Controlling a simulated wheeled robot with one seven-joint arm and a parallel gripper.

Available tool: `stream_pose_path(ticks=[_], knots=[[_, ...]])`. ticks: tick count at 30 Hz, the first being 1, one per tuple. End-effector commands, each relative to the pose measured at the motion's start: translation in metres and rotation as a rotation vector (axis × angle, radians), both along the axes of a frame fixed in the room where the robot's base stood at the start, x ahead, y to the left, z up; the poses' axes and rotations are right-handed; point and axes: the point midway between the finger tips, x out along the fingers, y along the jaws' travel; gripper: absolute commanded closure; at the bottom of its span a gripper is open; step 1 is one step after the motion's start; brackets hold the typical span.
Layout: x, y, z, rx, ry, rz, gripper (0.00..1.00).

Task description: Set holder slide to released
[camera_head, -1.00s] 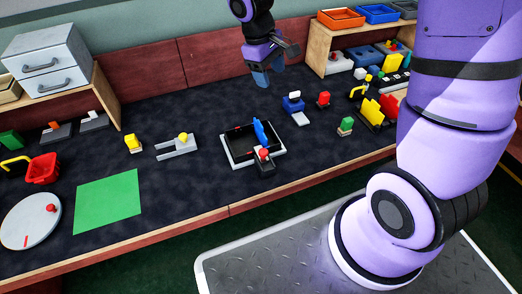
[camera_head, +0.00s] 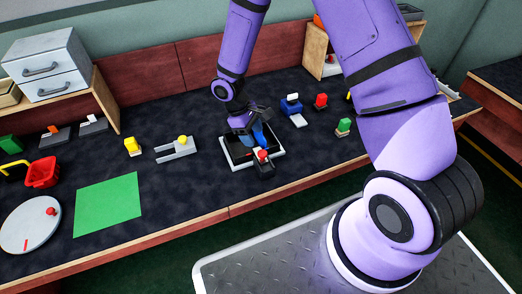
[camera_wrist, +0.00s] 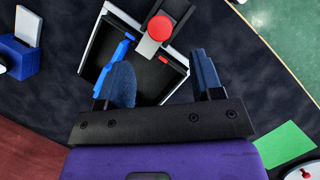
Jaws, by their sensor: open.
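A black tray with a white rim (camera_head: 229,160) stands near the middle of the table. A dark slide piece with a red round knob (camera_head: 262,155) sits at its front edge, and I take this to be the holder slide. In the wrist view the red knob (camera_wrist: 161,28) sits on a grey and black strip at the tray's rim. A blue upright part (camera_wrist: 116,58) stands in the tray beside it. My gripper (camera_head: 252,136) is above the tray. In the wrist view my gripper (camera_wrist: 165,80) is open and empty, its two blue fingers apart, with the knob beyond them.
A blue and white block (camera_head: 291,104) and a red-topped piece (camera_head: 320,101) stand right of the tray. A grey forked piece with a yellow knob (camera_head: 176,147) is to the left. A green mat (camera_head: 107,205) lies front left. The table between mat and tray is clear.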

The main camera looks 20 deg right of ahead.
Motion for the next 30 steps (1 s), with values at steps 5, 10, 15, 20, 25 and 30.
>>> stream_pose_path(ticks=[5,10,15,20,25,30], knots=[[-0.010,-0.009,-0.031,-0.001,0.003,0.001,0.40],[-0.017,-0.016,-0.054,-0.002,0.002,0.001,0.40],[-0.020,-0.020,-0.068,-0.002,0.001,0.000,0.40],[-0.021,-0.021,-0.072,-0.001,-0.001,-0.001,0.40],[-0.021,-0.021,-0.072,-0.001,-0.001,-0.001,0.40],[-0.021,-0.021,-0.071,-0.001,-0.001,-0.001,0.70]])
